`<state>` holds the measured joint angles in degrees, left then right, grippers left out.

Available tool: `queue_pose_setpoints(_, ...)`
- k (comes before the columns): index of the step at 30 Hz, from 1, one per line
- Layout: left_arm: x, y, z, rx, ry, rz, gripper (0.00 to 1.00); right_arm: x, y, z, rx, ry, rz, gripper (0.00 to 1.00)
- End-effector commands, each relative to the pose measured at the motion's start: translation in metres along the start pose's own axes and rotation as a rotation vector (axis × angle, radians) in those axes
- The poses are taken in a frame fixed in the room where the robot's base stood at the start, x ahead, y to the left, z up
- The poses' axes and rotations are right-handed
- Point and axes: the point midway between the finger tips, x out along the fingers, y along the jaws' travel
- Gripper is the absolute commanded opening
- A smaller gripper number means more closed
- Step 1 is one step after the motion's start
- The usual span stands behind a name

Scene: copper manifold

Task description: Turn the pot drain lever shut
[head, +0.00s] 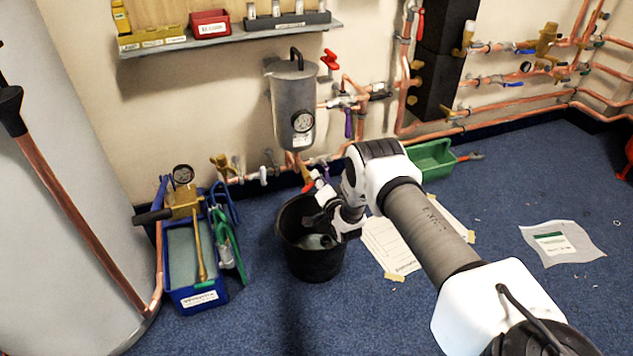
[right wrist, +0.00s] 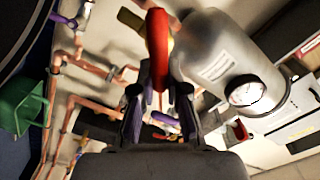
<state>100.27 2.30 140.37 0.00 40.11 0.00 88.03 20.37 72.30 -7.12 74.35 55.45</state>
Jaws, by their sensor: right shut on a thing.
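The pot (head: 294,105) is a grey cylinder with a round gauge, mounted on the wall at the centre of the head view. It shows tilted in the right wrist view (right wrist: 215,50). The red drain lever (head: 307,186) is below the pot, just by my right gripper (head: 325,198). In the right wrist view the red lever (right wrist: 157,45) runs down between the fingers of my right gripper (right wrist: 159,105), which is shut on it. The fingers partly hide the lever's end. My left gripper is not in view.
A black bucket (head: 315,262) stands on the floor under the gripper. A blue tool tray (head: 196,300) is at left, a green tray (head: 440,160) at right. Copper pipes and valves line the wall behind. A shelf (head: 225,38) is above.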

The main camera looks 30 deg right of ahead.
Motion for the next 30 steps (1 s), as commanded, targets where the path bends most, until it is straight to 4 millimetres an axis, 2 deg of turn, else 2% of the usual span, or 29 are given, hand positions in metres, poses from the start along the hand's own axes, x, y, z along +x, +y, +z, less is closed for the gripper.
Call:
queue_pose_setpoints(18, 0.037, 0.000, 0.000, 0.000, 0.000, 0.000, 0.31, 0.000, 0.016, 0.005, 0.539, 0.001, 0.000, 0.00)
queue_pose_setpoints(30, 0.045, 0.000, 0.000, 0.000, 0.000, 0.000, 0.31, 0.000, 0.017, 0.006, 0.691, 0.000, 0.001, 0.00)
